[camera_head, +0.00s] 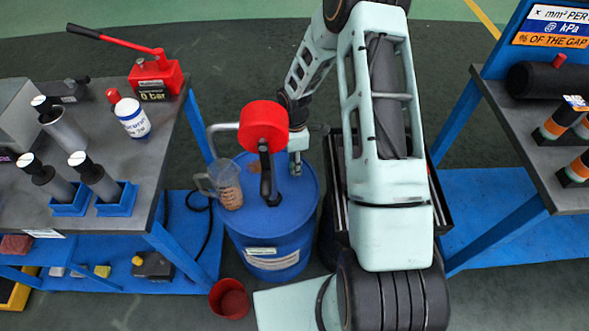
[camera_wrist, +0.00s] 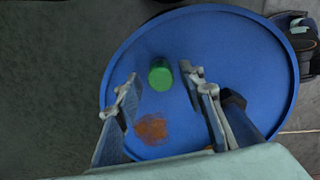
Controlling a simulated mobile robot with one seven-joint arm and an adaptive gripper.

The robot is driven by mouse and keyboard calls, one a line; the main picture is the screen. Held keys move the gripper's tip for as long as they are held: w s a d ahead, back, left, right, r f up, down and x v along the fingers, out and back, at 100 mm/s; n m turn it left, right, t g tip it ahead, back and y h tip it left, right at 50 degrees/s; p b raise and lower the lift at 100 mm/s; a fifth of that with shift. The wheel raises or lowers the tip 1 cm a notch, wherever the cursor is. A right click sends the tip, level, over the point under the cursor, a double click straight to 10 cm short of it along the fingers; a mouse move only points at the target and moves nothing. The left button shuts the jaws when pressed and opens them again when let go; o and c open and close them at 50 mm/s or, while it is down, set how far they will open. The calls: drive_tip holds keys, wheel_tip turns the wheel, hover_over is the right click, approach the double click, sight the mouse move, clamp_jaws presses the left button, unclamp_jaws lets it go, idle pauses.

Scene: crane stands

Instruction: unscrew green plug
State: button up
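The green plug (camera_wrist: 160,76) is a small round cylinder on the blue drum lid (camera_wrist: 235,55) in the wrist view. My gripper (camera_wrist: 160,82) is open, with one fingertip to either side of the plug in that picture. Both fingers appear apart from it, and I cannot tell how far above the lid they are. In the head view my gripper (camera_head: 295,165) is over the right part of the blue drum (camera_head: 275,235) top. The plug is hidden there.
A red-topped pump (camera_head: 263,125) and a clear jug (camera_head: 226,184) with brown contents stand at the drum's top. A rust-coloured patch (camera_wrist: 152,130) lies near the plug. A red bucket (camera_head: 229,298) is on the floor. Workbenches stand left (camera_head: 165,135) and right (camera_head: 520,125).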

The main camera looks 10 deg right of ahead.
drive_tip(key=m, duration=0.3)
drive_tip(key=shift+b, duration=0.3)
drive_tip(key=m+b, duration=0.1)
drive_tip(key=m, duration=0.1)
drive_tip(key=shift+f+m, duration=0.15)
drive_tip(key=shift+m, duration=1.45)
drive_tip(key=shift+b, duration=0.3)
clamp_jaws()
drive_tip(key=shift+r, duration=0.25)
drive_tip(key=n+p, duration=0.1)
drive_tip(key=n, duration=0.4)
